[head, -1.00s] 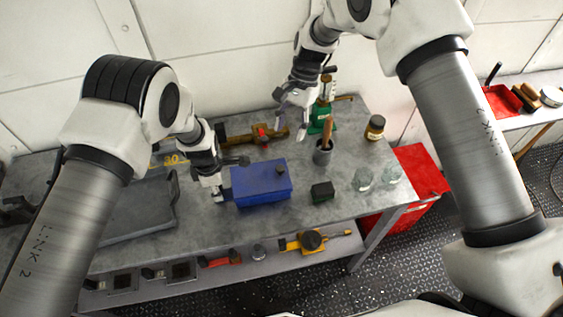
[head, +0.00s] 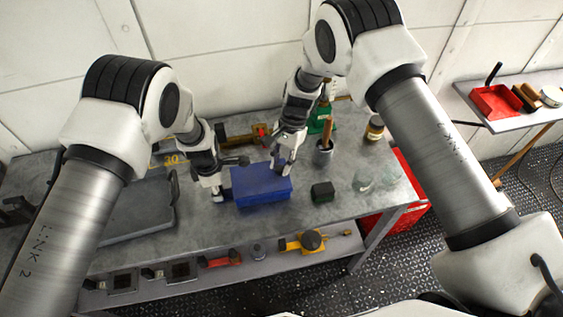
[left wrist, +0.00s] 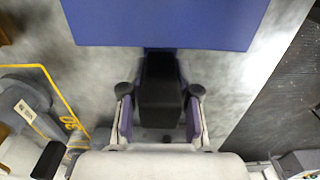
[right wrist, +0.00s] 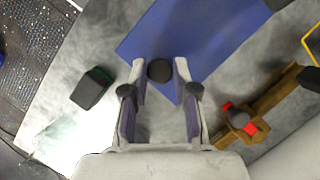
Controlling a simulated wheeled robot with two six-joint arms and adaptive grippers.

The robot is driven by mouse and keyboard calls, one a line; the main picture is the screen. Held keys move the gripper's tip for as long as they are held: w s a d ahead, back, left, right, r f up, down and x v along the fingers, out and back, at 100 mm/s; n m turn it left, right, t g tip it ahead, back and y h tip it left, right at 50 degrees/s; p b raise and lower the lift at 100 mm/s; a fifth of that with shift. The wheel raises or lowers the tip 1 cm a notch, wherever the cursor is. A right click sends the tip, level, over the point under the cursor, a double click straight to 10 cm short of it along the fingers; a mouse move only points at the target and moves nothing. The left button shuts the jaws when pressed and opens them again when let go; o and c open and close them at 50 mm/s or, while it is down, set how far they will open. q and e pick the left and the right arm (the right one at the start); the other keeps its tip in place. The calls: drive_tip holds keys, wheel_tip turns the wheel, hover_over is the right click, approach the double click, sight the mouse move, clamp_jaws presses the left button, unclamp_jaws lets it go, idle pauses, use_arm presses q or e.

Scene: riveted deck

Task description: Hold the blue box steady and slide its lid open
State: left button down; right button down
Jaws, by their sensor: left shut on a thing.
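The blue box (head: 262,198) stands on the grey workbench, its flat blue lid (head: 258,178) on top. My left gripper (head: 222,190) is at the box's left end, shut on a dark block-like handle (left wrist: 161,95) that sticks out from the box. The box also fills the top of the left wrist view (left wrist: 165,22). My right gripper (head: 284,168) is over the lid's right part. In the right wrist view its open fingers (right wrist: 160,72) stand either side of the dark round lid knob (right wrist: 160,70), with small gaps showing.
A dark green block (head: 322,192) and glass jars (head: 362,181) stand right of the box. A grey cup with a wooden-handled tool (head: 324,152) and a brown jar (head: 375,128) are behind. A brass-coloured tool with a red part (right wrist: 246,120) lies near the right gripper.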

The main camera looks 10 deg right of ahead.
drive_tip(key=d, duration=0.5)
drive_tip(key=shift+s, duration=0.1)
drive_tip(key=c, duration=0.9)
unclamp_jaws()
drive_tip(key=shift+a, duration=0.1)
drive_tip(key=v, duration=1.2)
